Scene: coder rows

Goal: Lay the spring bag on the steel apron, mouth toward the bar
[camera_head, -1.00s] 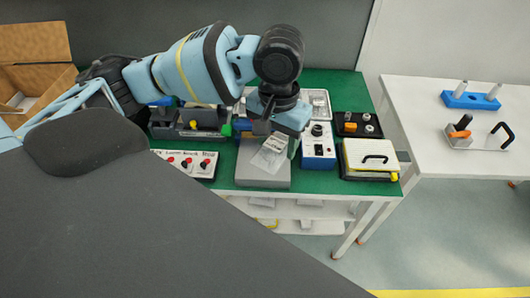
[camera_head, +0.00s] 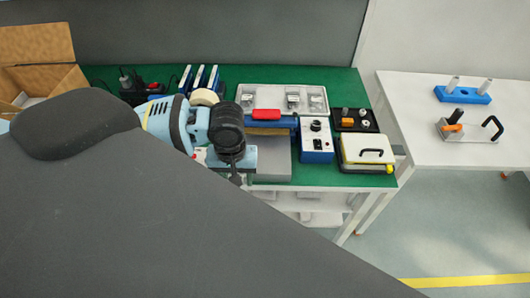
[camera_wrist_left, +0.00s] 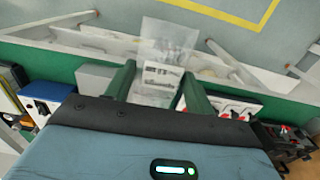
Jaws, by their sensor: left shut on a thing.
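The spring bag (camera_wrist_left: 160,72) is a clear bag with a pale printed patch, seen in the left wrist view between the green fingers of my left gripper (camera_wrist_left: 158,78). That gripper is shut on it. In the head view my left gripper (camera_head: 236,178) is low at the table's front edge, left of the steel apron; the bag is hidden there. The grey steel apron (camera_head: 275,172) lies bare in front of the sealer's bar (camera_head: 270,130), which has a red handle (camera_head: 266,115). The apron also shows in the left wrist view (camera_wrist_left: 94,78). My right gripper is out of view.
A blue-and-white control box (camera_head: 317,140) stands right of the apron, then a yellow-edged case (camera_head: 368,152) with a black handle. A tray of small packs (camera_head: 311,100) lies behind. A switch panel (camera_wrist_left: 220,107) is on the gripper's other side. A white side table (camera_head: 455,150) stands right.

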